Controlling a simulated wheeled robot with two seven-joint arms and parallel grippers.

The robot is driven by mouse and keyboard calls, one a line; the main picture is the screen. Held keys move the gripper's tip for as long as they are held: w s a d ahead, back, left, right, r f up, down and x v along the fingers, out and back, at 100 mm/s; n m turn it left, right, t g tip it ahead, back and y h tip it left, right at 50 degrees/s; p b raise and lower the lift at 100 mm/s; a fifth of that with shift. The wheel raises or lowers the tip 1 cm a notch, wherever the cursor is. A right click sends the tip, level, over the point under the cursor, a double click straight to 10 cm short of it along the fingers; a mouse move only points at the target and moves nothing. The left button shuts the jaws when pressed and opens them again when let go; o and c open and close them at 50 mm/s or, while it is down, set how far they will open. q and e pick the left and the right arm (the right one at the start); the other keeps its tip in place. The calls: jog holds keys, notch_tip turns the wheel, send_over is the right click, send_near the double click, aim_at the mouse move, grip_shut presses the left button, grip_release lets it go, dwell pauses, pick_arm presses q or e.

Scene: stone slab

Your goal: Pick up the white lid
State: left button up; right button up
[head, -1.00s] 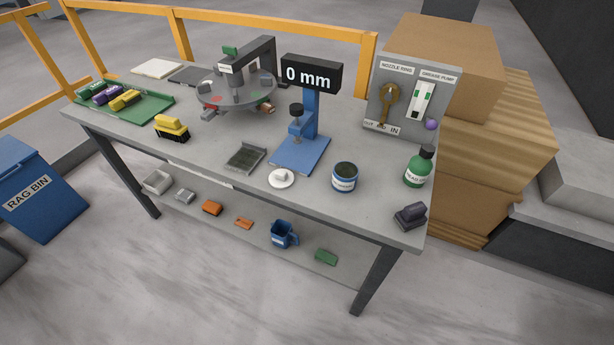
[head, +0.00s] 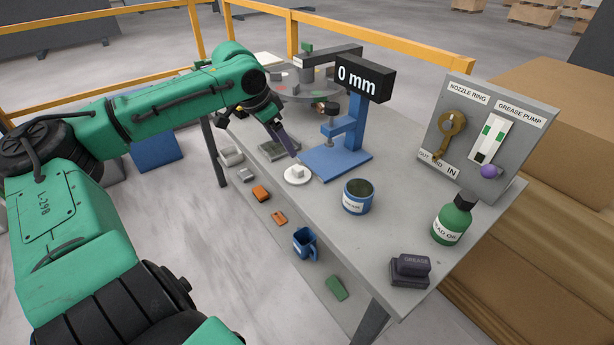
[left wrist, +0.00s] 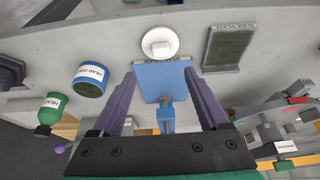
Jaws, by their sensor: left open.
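The white lid (head: 297,175) is a round disc with a small square knob, lying on the slab (head: 405,200) in front of the blue gauge stand (head: 335,160). It also shows in the left wrist view (left wrist: 160,42), at the top centre beyond the fingertips. My left gripper (head: 288,150) is just behind and above the lid in the head view, apart from it. In the left wrist view its two purple fingers (left wrist: 163,82) are spread wide with nothing between them but the view of the blue stand behind. My right gripper is not in view.
A blue-labelled tin (head: 357,197) stands right of the lid. A dark plate (head: 280,149) lies left of it. A green bottle (head: 452,218), a dark grease block (head: 410,271) and an upright panel (head: 485,135) are farther right. A lower shelf holds a blue mug (head: 305,243).

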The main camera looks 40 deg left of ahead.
pick_arm(q)
send_over(297, 168)
jog(key=s, duration=0.2)
jog(key=f, duration=0.4)
jog(key=shift+s+a+f, duration=0.1)
jog(key=shift+a+f, duration=0.15)
jog(key=shift+f, duration=0.05)
jog(key=shift+d+f, duration=0.2)
jog(key=shift+f, duration=0.1)
jog(key=x, duration=0.4)
jog(key=shift+a+f, duration=0.15)
jog(key=shift+a, duration=0.2)
jog(key=shift+w+d+f, duration=0.1)
jog(key=shift+w+f, duration=0.1)
jog(key=shift+w, duration=0.05)
jog(key=shift+s+r, duration=0.1)
jog(key=c, duration=1)
grip_shut()
